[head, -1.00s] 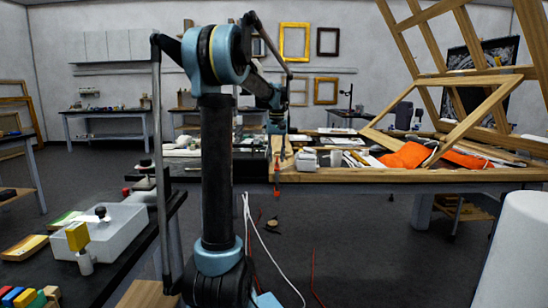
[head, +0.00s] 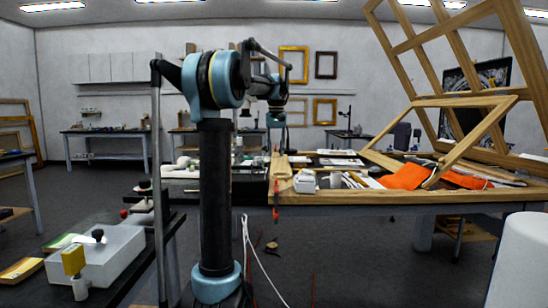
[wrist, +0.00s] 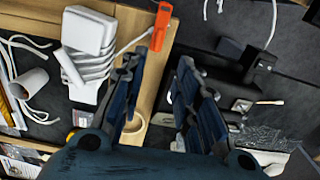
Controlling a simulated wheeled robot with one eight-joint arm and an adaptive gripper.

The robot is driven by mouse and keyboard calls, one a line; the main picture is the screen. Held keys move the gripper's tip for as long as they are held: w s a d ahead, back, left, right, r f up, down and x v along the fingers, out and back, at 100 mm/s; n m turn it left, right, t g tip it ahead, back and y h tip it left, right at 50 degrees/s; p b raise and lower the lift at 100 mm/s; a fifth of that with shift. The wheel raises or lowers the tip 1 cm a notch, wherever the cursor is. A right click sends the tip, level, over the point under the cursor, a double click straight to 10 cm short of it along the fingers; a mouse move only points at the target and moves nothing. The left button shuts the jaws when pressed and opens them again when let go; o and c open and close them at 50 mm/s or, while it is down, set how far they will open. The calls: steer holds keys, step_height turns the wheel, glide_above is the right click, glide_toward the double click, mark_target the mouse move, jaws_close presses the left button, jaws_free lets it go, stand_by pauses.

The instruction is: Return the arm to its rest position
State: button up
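My arm (head: 215,195) stands upright in the head view, with its upper link bent over toward the back right. My gripper (head: 276,120) hangs pointing down above the left end of the wooden-edged bench (head: 400,200). In the wrist view my gripper (wrist: 161,58) has its two dark fingers spread apart. No held object shows between them. The bench's wooden edge (wrist: 150,70) lies below the fingers, which are clear of it.
White stacked pieces (wrist: 90,50) and an orange-handled tool (wrist: 160,25) lie below. In the head view, an orange cloth (head: 405,177) and leaning wooden frames (head: 470,100) are at right. A white box (head: 100,255) sits on the near-left dark table. Dark floor lies between.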

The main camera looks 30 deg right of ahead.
stand_by(0.5)
steer(key=s+a+f+n+t, duration=0.15)
steer(key=s+a+f, duration=0.3)
steer(key=a, duration=0.85)
steer(key=s+a+f+n+g, duration=0.1)
steer(key=s+a+f+n, duration=0.15)
steer(key=a+f, duration=0.7)
steer(key=s+a+f+n+t, duration=0.1)
steer(key=s+a+f+n, duration=0.1)
steer(key=s+a+f, duration=1.5)
step_height(320, 180, down, 2)
steer(key=shift+s+a+f+t, duration=0.15)
steer(key=shift+a+t, duration=0.2)
steer(key=shift+a, duration=0.45)
